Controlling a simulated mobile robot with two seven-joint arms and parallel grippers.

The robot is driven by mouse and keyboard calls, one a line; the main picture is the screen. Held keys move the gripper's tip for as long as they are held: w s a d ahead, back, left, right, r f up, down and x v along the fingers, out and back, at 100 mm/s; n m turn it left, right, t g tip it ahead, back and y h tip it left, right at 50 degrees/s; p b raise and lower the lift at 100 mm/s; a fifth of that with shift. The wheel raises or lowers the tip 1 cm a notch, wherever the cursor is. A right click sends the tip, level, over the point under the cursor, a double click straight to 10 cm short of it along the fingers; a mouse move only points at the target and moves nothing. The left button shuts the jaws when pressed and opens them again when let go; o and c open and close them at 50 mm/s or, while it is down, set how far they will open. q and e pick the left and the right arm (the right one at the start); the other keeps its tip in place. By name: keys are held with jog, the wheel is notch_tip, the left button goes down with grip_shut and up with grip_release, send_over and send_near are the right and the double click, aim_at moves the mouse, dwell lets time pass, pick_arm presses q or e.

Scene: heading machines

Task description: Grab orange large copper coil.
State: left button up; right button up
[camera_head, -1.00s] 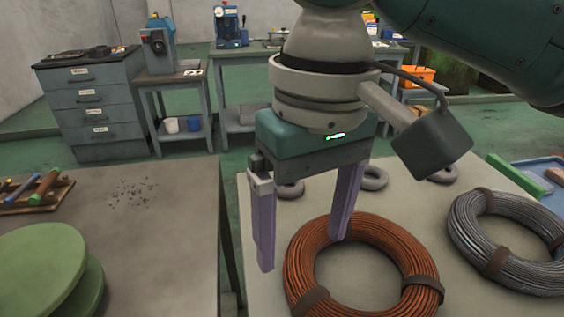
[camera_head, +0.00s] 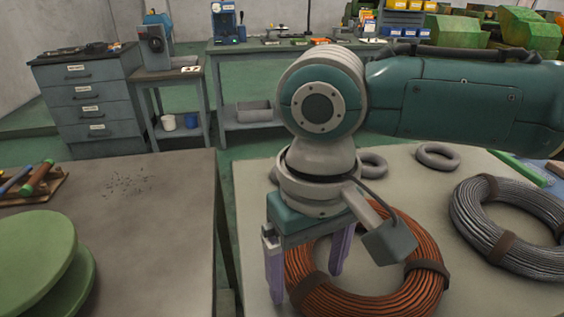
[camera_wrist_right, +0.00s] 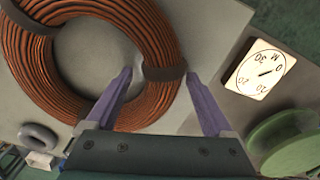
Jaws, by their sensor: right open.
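The large orange copper coil (camera_head: 370,302) lies flat on the pale table, with dark bands around its ring. It also fills the upper left of the right wrist view (camera_wrist_right: 165,40). My right gripper (camera_head: 308,265) is open and empty, pointing down over the coil's left side. In the wrist view the gripper (camera_wrist_right: 158,75) has one finger at the coil's hole and the other outside the ring, with a banded section between the tips. Whether the tips reach down to the ring's height, I cannot tell. The arm hides part of the coil's far side. My left gripper is not in view.
A grey wire coil (camera_head: 470,215) lies to the right on the same table. Small grey rings (camera_head: 437,156) lie behind. A gap separates this table from the left one, which carries green discs (camera_head: 35,255). A white dial (camera_wrist_right: 258,72) shows in the wrist view.

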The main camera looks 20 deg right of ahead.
jog(key=shift+c, duration=0.3)
grip_shut()
dwell(0.4)
jog(key=shift+r, duration=0.1)
